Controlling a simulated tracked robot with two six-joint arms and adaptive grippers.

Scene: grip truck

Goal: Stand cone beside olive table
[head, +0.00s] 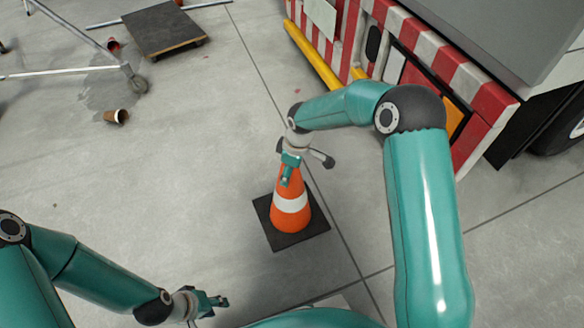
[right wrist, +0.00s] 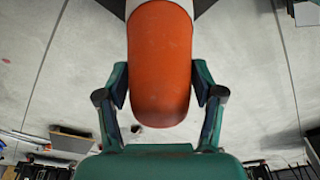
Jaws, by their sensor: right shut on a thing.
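The orange cone (head: 290,216) has a white band and a square black base. It stands upright in the head view, over the bare floor; I cannot tell whether its base touches the floor. My right gripper (head: 288,172) is shut on the cone's top from above. In the right wrist view the cone's orange tip (right wrist: 160,65) sits between the two fingers of the right gripper (right wrist: 160,92). My left gripper (head: 218,301) is low in the head view, away from the cone, with nothing seen in it; its finger gap is unclear. I can make out no olive table.
A red-and-white striped truck (head: 480,110) with a yellow bar (head: 312,57) stands at the upper right. A dark low platform (head: 163,28) is at the upper left. A brown cup (head: 116,116) lies near a wheeled metal frame (head: 134,80). The floor left of the cone is clear.

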